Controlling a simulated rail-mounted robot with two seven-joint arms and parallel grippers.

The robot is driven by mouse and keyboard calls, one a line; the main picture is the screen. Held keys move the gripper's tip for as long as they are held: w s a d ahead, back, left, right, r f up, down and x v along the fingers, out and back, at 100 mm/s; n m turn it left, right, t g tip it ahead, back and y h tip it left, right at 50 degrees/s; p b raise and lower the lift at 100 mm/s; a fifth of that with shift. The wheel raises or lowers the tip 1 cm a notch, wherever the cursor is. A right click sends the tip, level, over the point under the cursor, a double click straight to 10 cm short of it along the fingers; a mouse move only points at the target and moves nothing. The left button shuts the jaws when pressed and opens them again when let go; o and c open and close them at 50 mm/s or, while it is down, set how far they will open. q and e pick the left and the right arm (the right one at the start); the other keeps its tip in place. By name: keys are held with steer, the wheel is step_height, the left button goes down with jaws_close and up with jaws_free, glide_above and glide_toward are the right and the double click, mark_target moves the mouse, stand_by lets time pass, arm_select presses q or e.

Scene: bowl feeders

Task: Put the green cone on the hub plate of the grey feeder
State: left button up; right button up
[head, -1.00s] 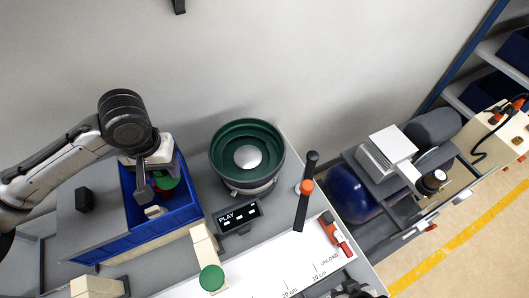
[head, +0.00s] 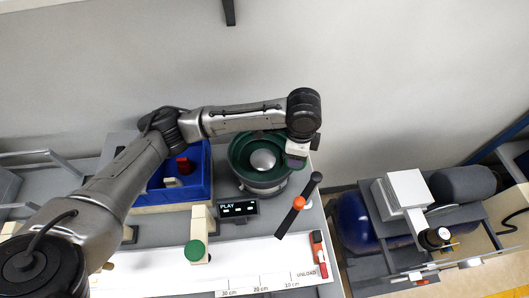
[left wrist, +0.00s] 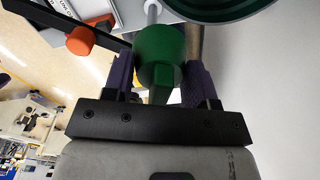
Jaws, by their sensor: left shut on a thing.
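The green cone (left wrist: 160,48) shows in the left wrist view between the two purple fingers of my left gripper (left wrist: 160,80), which is shut on it. In the head view my left gripper (head: 296,161) hangs by the right rim of the feeder (head: 240,170); the cone is hidden there. The hub plate looks bare. The gripper is to the right of the hub plate. My right gripper is not in view.
A blue bin (head: 205,190) left of the feeder holds a red part (head: 183,164).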

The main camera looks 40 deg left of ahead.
arm_select(q)
steer(key=m+p, duration=0.2)
steer(key=m, duration=0.1)
steer(key=f+m, duration=0.1)
steer(key=m, duration=0.1)
steer(key=shift+a+p, duration=0.25)
steer(key=shift+p, duration=0.15)
steer(key=m, duration=0.1)
steer(key=m+p, duration=0.1)
steer(key=f+m, duration=0.1)
steer(key=shift+a, duration=0.25)
steer(key=shift+a+f+m+p, duration=0.25)
steer(key=shift+f+m+p, duration=0.1)
steer(key=shift+m, duration=0.15)
steer(key=a+f, duration=0.2)
steer(key=a, duration=0.1)
steer(key=a+f, duration=0.2)
steer(key=a, duration=0.2)
steer(key=a+f, duration=0.2)
steer(key=a, duration=0.2)
steer(key=shift+w+a+f+p, duration=0.2)
steer(key=shift+w+f+p, duration=0.1)
steer(key=shift+w+f, duration=0.1)
steer(key=shift+f, duration=2)
steer(key=o, duration=1)
steer(key=shift+f, duration=0.1)
